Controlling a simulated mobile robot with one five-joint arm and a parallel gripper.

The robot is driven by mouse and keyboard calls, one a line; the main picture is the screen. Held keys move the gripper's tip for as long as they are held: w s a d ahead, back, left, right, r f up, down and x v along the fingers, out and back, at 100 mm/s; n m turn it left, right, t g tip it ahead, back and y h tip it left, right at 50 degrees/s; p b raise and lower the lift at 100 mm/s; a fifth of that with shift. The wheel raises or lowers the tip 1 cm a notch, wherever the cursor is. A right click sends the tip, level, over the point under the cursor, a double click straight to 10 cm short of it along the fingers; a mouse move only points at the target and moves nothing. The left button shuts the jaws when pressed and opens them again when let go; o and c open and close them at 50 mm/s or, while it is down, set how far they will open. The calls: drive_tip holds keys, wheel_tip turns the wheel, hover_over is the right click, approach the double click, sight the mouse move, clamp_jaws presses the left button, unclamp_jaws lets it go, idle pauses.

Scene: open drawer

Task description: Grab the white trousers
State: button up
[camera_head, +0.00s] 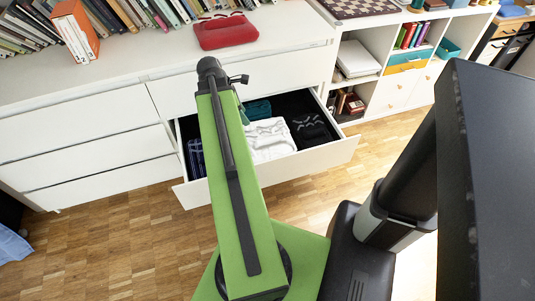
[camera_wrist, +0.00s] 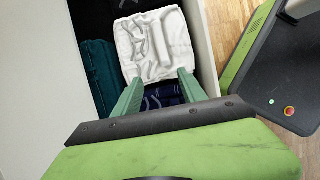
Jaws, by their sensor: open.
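The white trousers (camera_head: 268,140) lie folded in the open drawer (camera_head: 325,155), between dark clothes. In the wrist view the white trousers (camera_wrist: 155,40) show as a pale folded bundle at the top middle. My gripper (camera_wrist: 158,76) is open, its two green fingers apart and pointing toward the near edge of the trousers. Nothing is held between them. I cannot tell whether the fingertips touch the cloth. In the head view my green arm hides most of the gripper and the drawer's left part.
Teal cloth (camera_wrist: 98,70), dark blue checked cloth (camera_wrist: 165,97) and black clothes (camera_head: 308,128) lie around the trousers. The drawer's white walls stand close on both sides. A red bag (camera_head: 226,31) and books sit on the dresser top. Parquet floor is open in front.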

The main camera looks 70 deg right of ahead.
drive_tip(key=s+d+f, duration=0.1)
drive_tip(key=s+d, duration=0.1)
drive_tip(key=s, duration=0.1)
drive_tip(key=b, duration=1.2)
hover_over(269, 139)
drive_tip(key=w+a, duration=0.1)
drive_tip(key=w, duration=0.1)
drive_tip(key=shift+g, duration=0.3)
drive_tip(key=f, duration=1.1)
drive_tip(key=shift+s+a+f, duration=0.15)
drive_tip(key=shift+a+f, duration=0.05)
drive_tip(key=shift+f, duration=0.05)
drive_tip(key=shift+s+d, duration=0.1)
drive_tip(key=b+x, duration=0.4)
drive_tip(key=x, duration=0.1)
drive_tip(key=shift+f+b, duration=0.25)
drive_tip(key=shift+b, duration=0.1)
drive_tip(key=shift+r, duration=0.2)
clamp_jaws()
